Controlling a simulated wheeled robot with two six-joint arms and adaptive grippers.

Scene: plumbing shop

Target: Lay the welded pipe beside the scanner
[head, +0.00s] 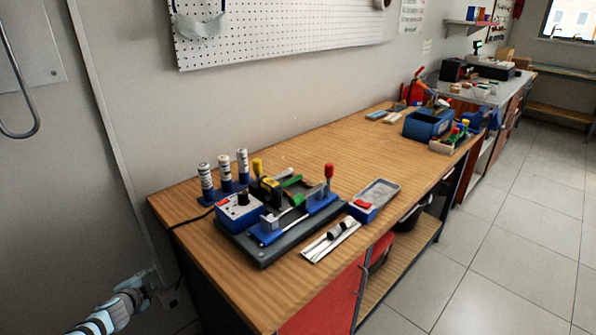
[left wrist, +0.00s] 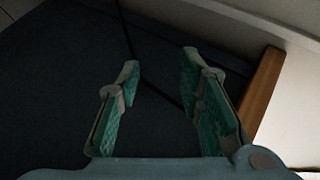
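My left gripper (head: 148,284) is low at the left, beside the near left end of the wooden workbench and apart from it. In the left wrist view its fingers (left wrist: 160,80) are open with nothing between them. My right gripper is not in view. A blue and grey clamping jig (head: 262,245) stands on the near part of the bench, with green and pale parts in it. A pale strip with a dark cylinder (head: 340,230) lies in front of it. I cannot tell which piece is the welded pipe. I cannot make out the scanner for certain.
The workbench (head: 310,155) has clear wood in its middle. White cylinders in blue stands (head: 225,172), a grey tray (head: 378,191) and a blue box (head: 427,124) stand on it. A far counter (head: 480,92) holds dark devices. Floor (head: 500,235) is open at right.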

